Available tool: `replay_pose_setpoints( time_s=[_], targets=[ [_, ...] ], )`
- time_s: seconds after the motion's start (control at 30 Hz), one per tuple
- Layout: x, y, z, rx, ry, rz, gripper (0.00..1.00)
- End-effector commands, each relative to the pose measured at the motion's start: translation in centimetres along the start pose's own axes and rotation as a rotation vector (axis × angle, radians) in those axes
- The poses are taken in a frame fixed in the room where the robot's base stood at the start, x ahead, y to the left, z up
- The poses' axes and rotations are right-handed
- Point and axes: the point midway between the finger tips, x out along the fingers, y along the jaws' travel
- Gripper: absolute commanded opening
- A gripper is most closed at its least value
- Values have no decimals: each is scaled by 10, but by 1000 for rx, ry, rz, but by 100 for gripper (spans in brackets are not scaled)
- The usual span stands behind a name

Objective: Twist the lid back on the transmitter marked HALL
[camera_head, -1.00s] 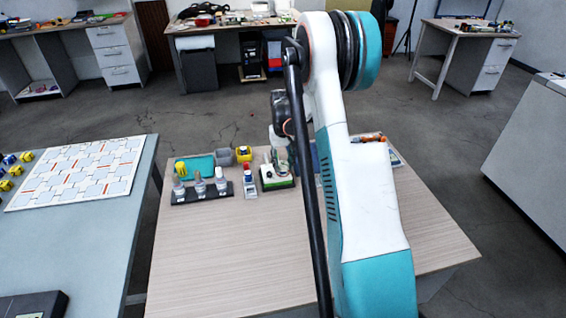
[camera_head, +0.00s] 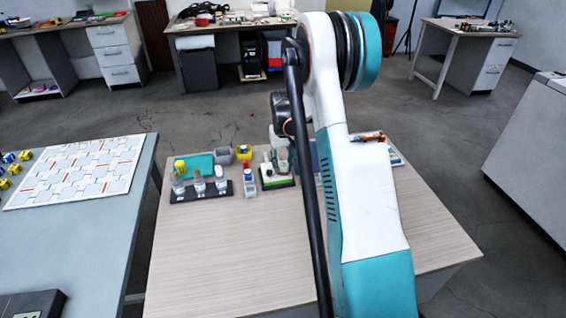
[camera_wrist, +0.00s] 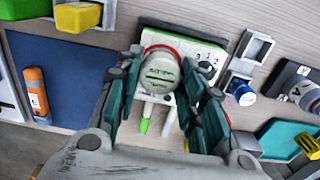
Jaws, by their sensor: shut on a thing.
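A round pale lid (camera_wrist: 160,72) with dark, unreadable lettering and a red edge behind it shows in the wrist view. My gripper (camera_wrist: 161,64) is shut on it, with one finger on each side. The transmitter's body beneath it is mostly hidden, so I cannot tell how the lid sits. Behind it is a white-and-green stand (camera_wrist: 212,52) marked with numbers. In the head view the green-edged stand (camera_head: 277,183) is on the wooden table, and my gripper there is largely hidden by my arm.
A rack with several bottles (camera_head: 200,190) stands left of the stand. A blue-capped bottle (camera_wrist: 244,95) is close by. A teal tray (camera_wrist: 285,140) and a blue mat (camera_wrist: 55,80) with an orange tool (camera_wrist: 36,90) flank it. The table's front (camera_head: 230,260) is clear.

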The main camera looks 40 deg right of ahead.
Motion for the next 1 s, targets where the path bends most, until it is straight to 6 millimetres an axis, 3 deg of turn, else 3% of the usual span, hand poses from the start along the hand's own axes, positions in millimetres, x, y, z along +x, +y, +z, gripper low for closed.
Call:
replay_pose_setpoints(
  time_s=[1.0],
  targets=[
    [11, 0, 0, 0, 0, 0, 23]
  ],
)
